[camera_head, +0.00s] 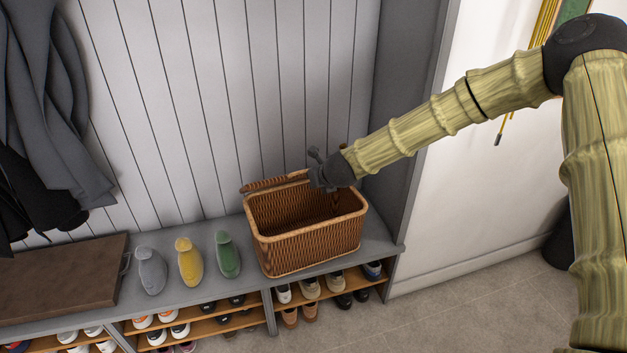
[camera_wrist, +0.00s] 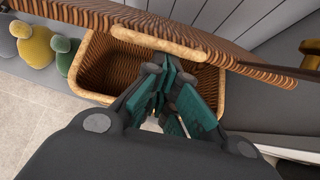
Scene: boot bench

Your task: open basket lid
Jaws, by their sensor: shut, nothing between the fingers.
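The wicker basket (camera_head: 308,247) stands on the grey bench, and its mouth is uncovered. Its lid (camera_head: 275,183) is raised at the back edge, seen nearly edge-on, tipped up toward the wall. In the wrist view the lid (camera_wrist: 85,12) crosses the top of the picture, with the basket rim (camera_wrist: 98,96) below it. My gripper (camera_wrist: 170,92) is shut and empty, over the open basket and close to the lid's edge; I cannot tell if it touches. In the head view my wrist hides part of the lid and the basket's back right corner.
Shoes (camera_head: 310,288) fill the shelves below. Dark coats (camera_head: 45,120) hang at left. A grey side panel (camera_head: 400,130) rises close on the right.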

